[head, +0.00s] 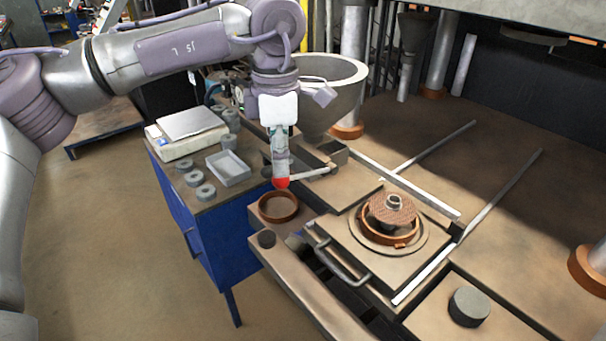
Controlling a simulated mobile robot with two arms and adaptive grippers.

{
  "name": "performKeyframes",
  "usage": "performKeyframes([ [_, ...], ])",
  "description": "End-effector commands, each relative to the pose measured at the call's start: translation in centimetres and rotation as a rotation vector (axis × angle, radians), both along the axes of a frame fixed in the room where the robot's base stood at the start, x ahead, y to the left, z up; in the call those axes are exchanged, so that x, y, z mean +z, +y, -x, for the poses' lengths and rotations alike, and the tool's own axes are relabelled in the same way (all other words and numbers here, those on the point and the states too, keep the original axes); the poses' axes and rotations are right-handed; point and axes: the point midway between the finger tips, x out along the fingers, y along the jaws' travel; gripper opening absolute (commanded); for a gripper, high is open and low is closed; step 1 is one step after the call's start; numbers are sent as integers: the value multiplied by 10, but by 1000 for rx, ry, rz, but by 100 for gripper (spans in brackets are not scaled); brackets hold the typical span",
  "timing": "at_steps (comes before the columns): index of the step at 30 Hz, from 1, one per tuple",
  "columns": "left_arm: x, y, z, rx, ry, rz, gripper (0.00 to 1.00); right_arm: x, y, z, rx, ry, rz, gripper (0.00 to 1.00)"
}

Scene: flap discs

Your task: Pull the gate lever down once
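The gate lever (312,174) is a pale rod with a red knob (281,183) on its left end. It sticks out to the left, nearly level, from below the grey hopper (338,95). My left gripper (281,174) points straight down, with its fingertips at the top of the red knob. The fingers look close together, seen edge-on, so I cannot tell whether they are open, shut or gripping the knob. My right gripper is not in view.
A blue bench (212,240) at left holds a scale (187,126), a grey tray (228,168) and several grey rings. A brown ring (278,206) sits just below the knob. A handled plate (345,238) bears a ringed mould with a disc (390,208). Press columns stand at right.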

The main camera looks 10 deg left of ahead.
Motion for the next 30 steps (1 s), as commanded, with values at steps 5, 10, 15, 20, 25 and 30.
performKeyframes([
  [5, -14, 0, 0, 0, 1, 0, 25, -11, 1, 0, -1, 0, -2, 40],
  [10, -24, 0, 0, 0, 2, 1, 25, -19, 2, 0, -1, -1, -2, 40],
  [15, -34, 0, 0, 0, 1, 0, 25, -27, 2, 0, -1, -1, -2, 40],
  [20, -44, 0, 0, 1, 0, 0, 25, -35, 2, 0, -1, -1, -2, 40],
  [25, -54, 0, 0, 1, 0, 0, 25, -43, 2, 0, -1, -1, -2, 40],
  [30, -64, 0, 0, 1, 0, 1, 25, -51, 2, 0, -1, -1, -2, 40],
])
